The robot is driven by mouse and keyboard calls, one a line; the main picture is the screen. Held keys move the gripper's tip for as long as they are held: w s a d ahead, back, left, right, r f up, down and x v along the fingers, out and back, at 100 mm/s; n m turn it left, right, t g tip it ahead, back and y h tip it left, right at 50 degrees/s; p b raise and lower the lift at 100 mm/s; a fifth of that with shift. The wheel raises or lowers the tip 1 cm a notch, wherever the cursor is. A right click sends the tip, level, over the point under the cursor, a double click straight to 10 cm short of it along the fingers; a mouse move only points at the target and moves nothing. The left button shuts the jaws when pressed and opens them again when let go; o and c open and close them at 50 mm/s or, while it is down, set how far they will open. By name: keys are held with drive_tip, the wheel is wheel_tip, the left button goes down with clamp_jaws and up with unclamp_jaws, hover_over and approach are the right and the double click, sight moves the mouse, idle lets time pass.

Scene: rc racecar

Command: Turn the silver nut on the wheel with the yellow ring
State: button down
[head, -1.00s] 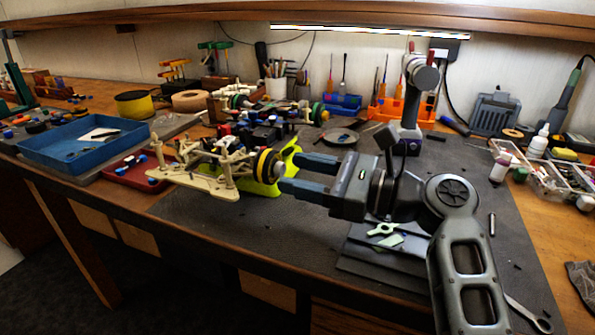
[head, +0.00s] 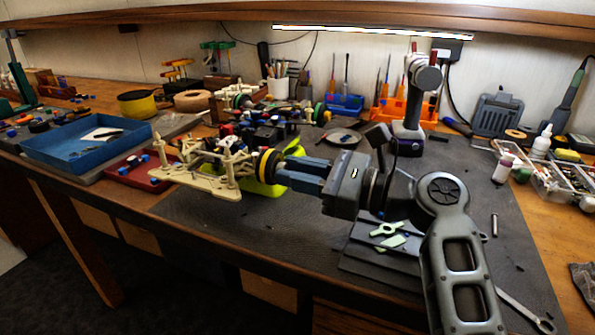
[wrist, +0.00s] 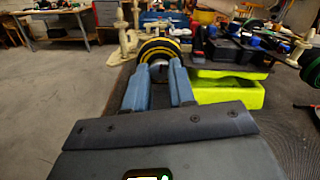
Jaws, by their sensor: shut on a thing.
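The wheel with the yellow ring (head: 265,165) is black and sits at the near right corner of the cream car chassis (head: 205,165). My gripper (head: 280,172) has its blue fingers against the outer face of this wheel. In the wrist view the wheel (wrist: 159,46) is straight ahead, and the fingertips of my gripper (wrist: 158,66) close around something small and silver at its hub, which appears to be the silver nut (wrist: 158,68). The fingers hide most of the nut.
A lime-green stand (wrist: 225,88) is under the car, close to the fingers' right in the wrist view. A red tray (head: 140,172) and a blue tray (head: 75,150) lie to the left. A cordless drill (head: 410,125) stands behind my arm.

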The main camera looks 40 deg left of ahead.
drive_tip(key=shift+n, duration=1.6)
drive_tip(key=c, duration=0.9)
unclamp_jaws()
drive_tip(key=shift+v, duration=3.9)
